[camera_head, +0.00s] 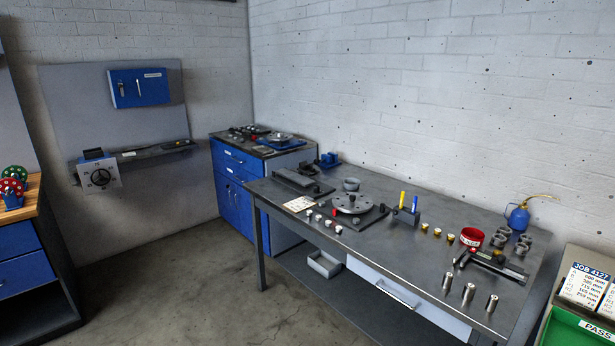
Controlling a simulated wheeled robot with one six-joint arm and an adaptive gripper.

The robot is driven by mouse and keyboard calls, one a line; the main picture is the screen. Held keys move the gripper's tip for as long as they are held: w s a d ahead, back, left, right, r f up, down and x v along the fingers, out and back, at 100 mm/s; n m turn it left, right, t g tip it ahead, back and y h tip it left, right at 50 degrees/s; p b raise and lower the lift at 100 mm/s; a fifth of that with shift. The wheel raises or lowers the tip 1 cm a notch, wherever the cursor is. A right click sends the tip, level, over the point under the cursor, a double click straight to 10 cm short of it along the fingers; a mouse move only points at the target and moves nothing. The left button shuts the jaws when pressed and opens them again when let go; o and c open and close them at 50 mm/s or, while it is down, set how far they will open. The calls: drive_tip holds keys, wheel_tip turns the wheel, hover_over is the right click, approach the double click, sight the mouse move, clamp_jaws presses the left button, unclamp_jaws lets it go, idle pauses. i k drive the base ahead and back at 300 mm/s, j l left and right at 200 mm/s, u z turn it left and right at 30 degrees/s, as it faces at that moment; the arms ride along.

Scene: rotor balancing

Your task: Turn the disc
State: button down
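A round grey metal disc (353,205) lies flat on a dark square base plate (372,222) on the long metal workbench (330,265). It has several holes or marks around its face and a small dark knob or hub at its middle. A small red item shows at the disc's left edge. A grey cylindrical part stands just behind it. The marks on the disc are too small to read. My gripper is not in view.
A pen stand (405,215) is right of the disc, and small silver weights (323,222) are in front-left. Brass pieces, a red ring (472,237), steel cylinders (468,294) and a blue oil can (519,217) stand farther right. Open floor lies left of the bench.

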sight(348, 202)
drive_tip(key=i+j+z, duration=0.1)
drive_tip(key=i, duration=0.3)
drive_tip(key=i+j+z, duration=0.15)
drive_tip(key=i, duration=0.25)
drive_tip(key=i+j+z, duration=0.1)
drive_tip(key=i+j, duration=0.25)
